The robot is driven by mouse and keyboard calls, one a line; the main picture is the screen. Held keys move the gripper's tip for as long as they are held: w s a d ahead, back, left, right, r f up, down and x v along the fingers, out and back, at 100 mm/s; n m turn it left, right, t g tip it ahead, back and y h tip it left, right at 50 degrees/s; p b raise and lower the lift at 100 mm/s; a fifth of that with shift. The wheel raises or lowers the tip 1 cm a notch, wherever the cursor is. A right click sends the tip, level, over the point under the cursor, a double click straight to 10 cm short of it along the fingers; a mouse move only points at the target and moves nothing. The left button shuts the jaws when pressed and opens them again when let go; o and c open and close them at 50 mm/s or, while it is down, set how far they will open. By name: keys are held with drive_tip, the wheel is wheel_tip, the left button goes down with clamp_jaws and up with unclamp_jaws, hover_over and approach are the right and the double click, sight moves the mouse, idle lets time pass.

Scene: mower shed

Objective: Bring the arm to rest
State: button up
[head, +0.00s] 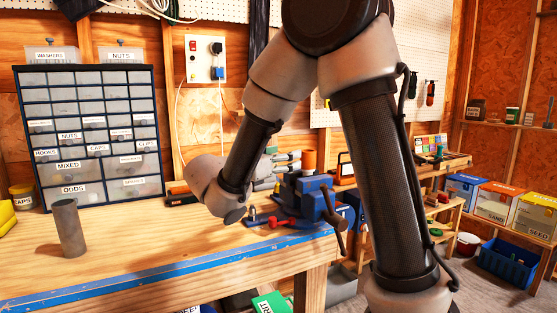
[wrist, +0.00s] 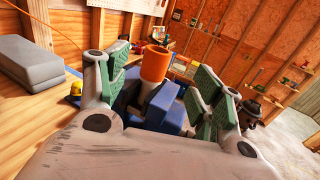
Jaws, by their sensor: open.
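An orange cylinder (wrist: 155,64) stands upright at the blue vise (wrist: 164,104), seen between the fingers. I cannot tell how near it is to the pads. The vise also shows in the head view (head: 312,200).
A labelled drawer cabinet (head: 92,135) stands at the back left, with a grey cylinder (head: 68,228) before it. A grey block (wrist: 30,78) lies on the bench in the wrist view. Boxes (head: 497,203) fill a right-hand shelf. The bench's front left is mostly clear.

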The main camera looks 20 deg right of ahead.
drive_tip(key=s+d+f+m+g+y, duration=0.2)
drive_tip(key=s+d+m+g+y, duration=0.15)
drive_tip(key=s+d+m, duration=0.35)
drive_tip(key=s+d+f+m+g+y, duration=0.1)
drive_tip(key=s+d+m+g+y, duration=0.3)
drive_tip(key=s, duration=0.6)
drive_tip(key=s+a+f+m+t+y, duration=0.4)
drive_tip(key=s+a+m+y, duration=0.3)
drive_tip(key=s+m+y, duration=0.2)
drive_tip(key=shift+m+t, duration=0.45)
drive_tip(key=shift+m, duration=0.85)
drive_tip(key=shift+s, duration=0.1)
